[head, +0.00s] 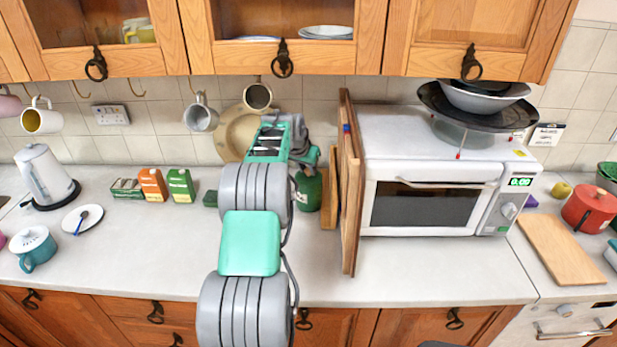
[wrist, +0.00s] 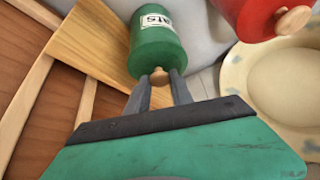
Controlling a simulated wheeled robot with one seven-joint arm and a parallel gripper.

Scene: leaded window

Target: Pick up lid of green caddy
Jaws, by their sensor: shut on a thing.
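The green caddy (wrist: 157,38) has a white label with part of a word showing, "ATS". Its lid (wrist: 157,65) is green with a round wooden knob (wrist: 158,77). My gripper (wrist: 158,84) is shut on the knob, one grey finger on each side of it. In the wrist view the lid appears to sit on the caddy; any gap between them is too small to tell. In the head view the caddy (head: 308,190) stands on the counter by the backsplash, partly hidden by my arm.
A wooden board (head: 348,180) stands upright between the caddy and the white microwave (head: 430,207). A red canister (wrist: 258,15) and a cream plate (wrist: 240,78) are close by. Small boxes (head: 153,185) are to the left. Cabinets (head: 285,40) hang above.

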